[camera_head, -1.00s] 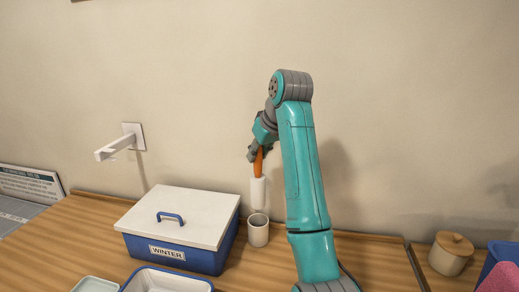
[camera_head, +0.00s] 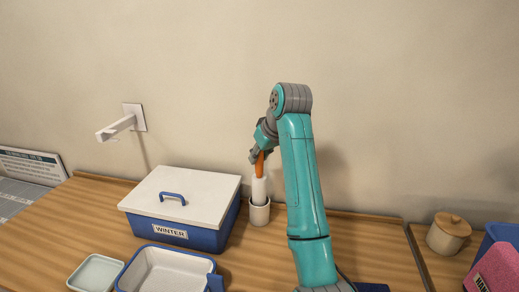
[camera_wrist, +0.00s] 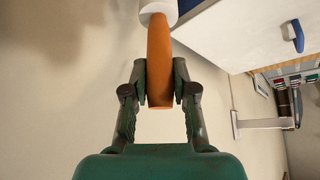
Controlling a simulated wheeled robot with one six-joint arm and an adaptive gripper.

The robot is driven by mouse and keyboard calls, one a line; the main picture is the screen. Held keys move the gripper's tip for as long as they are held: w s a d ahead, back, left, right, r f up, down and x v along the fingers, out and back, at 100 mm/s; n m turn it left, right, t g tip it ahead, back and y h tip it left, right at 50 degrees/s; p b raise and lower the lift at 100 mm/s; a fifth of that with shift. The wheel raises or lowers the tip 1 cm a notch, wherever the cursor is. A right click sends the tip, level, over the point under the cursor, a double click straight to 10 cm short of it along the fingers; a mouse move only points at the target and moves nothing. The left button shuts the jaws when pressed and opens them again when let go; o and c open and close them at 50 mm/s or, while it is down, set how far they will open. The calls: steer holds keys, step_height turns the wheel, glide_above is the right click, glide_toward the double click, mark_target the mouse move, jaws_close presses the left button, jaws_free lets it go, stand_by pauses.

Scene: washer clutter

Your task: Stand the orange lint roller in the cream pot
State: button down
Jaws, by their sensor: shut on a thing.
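The lint roller (camera_head: 259,187) has an orange handle and a white roll. It hangs upright, roll downward, with its lower end inside the mouth of the cream pot (camera_head: 260,215). My gripper (camera_head: 257,159) is shut on the orange handle, above the pot. In the wrist view my gripper (camera_wrist: 160,85) has a finger on each side of the orange handle (camera_wrist: 160,50), and part of the white roll shows at the top edge. The pot stands upright on the wooden top. Whether the roll touches the pot's bottom is hidden.
A blue box with a white lid (camera_head: 185,205) stands close to the pot's left. A blue-rimmed tray (camera_head: 165,270) and a pale dish (camera_head: 95,273) are in front. A wall bracket (camera_head: 122,125) is at left. A wooden-lidded jar (camera_head: 448,234) stands far right.

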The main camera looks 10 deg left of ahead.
steer(key=shift+f, duration=1.85)
steer(key=c, duration=0.8)
jaws_free()
steer(key=shift+c, duration=0.2)
steer(key=v, duration=0.7)
steer(key=shift+s+d+r, duration=0.1)
steer(key=shift+s+r, duration=0.05)
steer(key=shift+r, duration=0.05)
